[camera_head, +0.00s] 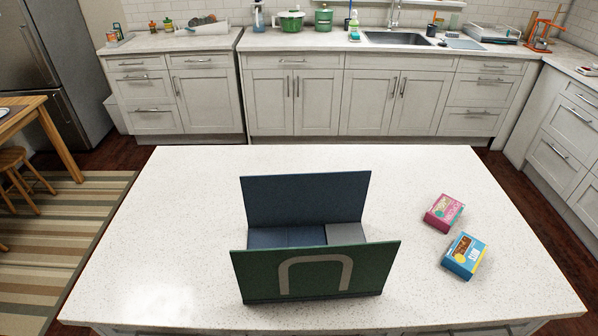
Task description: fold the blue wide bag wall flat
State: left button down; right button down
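The blue wide bag wall (306,198) stands upright at the far side of a bag on the white island counter. It leans slightly away and is not folded flat. The opposite wide wall (372,268) is green with a pale arch shape and stands at the near side. Between them lie a blue bottom panel (285,237) and a grey block or panel (346,233) at the right; I cannot tell which it is. The near wall hides the lower part of the inside. Neither of my grippers is in view.
A pink box (443,213) and a blue and yellow box (464,257) lie on the counter (165,225) to the right of the bag. The counter's left side is clear. Kitchen cabinets (295,100) with a sink (398,38) stand behind, across a floor gap.

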aim_at(293, 199)
jog(key=k+j+u, duration=0.25)
jog(key=k+u, duration=0.2)
jog(key=k+j+u, duration=0.4)
jog(key=k+j, duration=0.1)
jog(key=k, duration=0.05)
